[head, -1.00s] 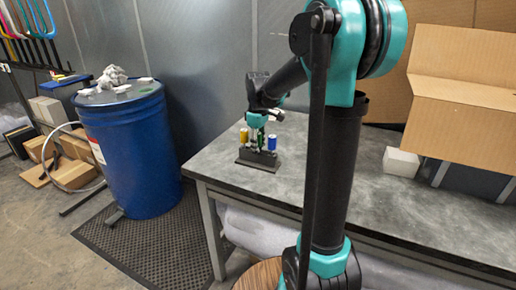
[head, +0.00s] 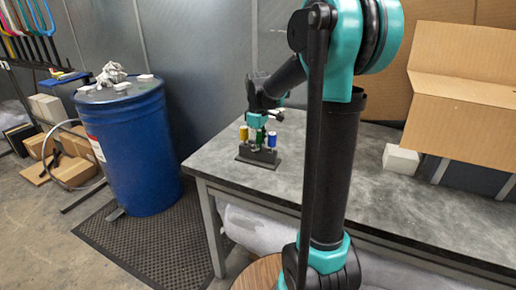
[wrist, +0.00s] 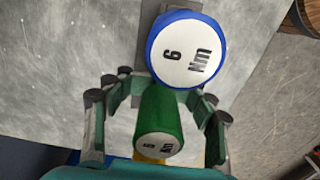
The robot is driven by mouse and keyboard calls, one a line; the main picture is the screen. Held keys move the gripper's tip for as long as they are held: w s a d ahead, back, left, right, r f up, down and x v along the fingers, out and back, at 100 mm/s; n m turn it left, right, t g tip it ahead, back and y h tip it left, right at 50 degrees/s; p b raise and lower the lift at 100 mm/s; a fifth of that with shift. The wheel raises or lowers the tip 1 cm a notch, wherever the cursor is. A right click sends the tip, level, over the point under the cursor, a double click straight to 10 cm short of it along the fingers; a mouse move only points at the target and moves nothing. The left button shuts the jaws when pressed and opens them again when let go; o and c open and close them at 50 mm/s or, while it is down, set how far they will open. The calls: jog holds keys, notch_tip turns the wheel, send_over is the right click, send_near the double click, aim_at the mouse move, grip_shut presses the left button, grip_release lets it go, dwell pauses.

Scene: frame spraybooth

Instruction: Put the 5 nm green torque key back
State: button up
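The green torque key (wrist: 160,125) is between the fingers of my gripper (wrist: 155,115) in the wrist view, its white end label facing the camera. The fingers are spread, with gaps seeming to show on both sides of the handle. In the head view, the green key (head: 261,136) appears upright at the dark holder (head: 258,158), between the yellow and blue keys, with my gripper (head: 259,128) just above and around it. The holder hides its lower end, so I cannot tell how deep it sits.
A blue key (wrist: 187,48) marked 6 Nm stands close beside the green one. A yellow key (head: 243,134) stands on the other side. The grey table (head: 330,160) is clear around the holder. A white block (head: 400,159) and cardboard box (head: 460,105) are at right, a blue drum (head: 135,150) at left.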

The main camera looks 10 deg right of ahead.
aim_at(258, 131)
notch_tip(258, 131, up, 13)
jog(key=shift+r, duration=0.15)
dwell(0.5)
jog(key=shift+s, duration=0.15)
